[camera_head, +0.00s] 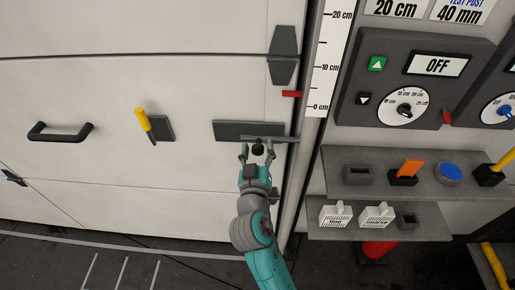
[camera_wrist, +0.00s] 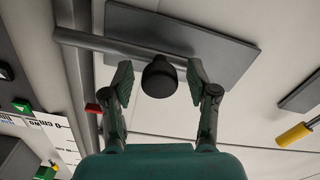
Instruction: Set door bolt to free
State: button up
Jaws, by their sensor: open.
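The door bolt is a dark grey plate (camera_head: 228,130) on the white door, with a grey rod (camera_head: 285,139) along it and a round black knob (camera_head: 257,149). The rod's right end reaches the door's right edge by the frame. In the wrist view the knob (camera_wrist: 159,78) stands between my gripper's fingers (camera_wrist: 159,84), with a gap on each side. The rod (camera_wrist: 90,42) runs across behind it, its left end over a grey upright strip. My gripper (camera_head: 257,153) is open around the knob, holding nothing.
On the door are a yellow-handled lever (camera_head: 142,119), a black pull handle (camera_head: 60,138) and a dark hinge-like piece (camera_head: 284,50). A red block (camera_head: 291,94) sits above the rod's end. Right of the door are a ruler (camera_head: 328,50), a control panel (camera_head: 366,60) and shelves (camera_head: 440,195).

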jog(key=shift+w, duration=0.1)
grip_shut()
jog(key=shift+w+a, duration=0.2)
jog(key=shift+a, duration=2.45)
grip_release()
jog(key=shift+a, duration=0.15)
send_near(239, 139)
jog(key=s, duration=0.5)
jog(key=shift+s+a, duration=0.15)
jog(key=shift+a, duration=0.1)
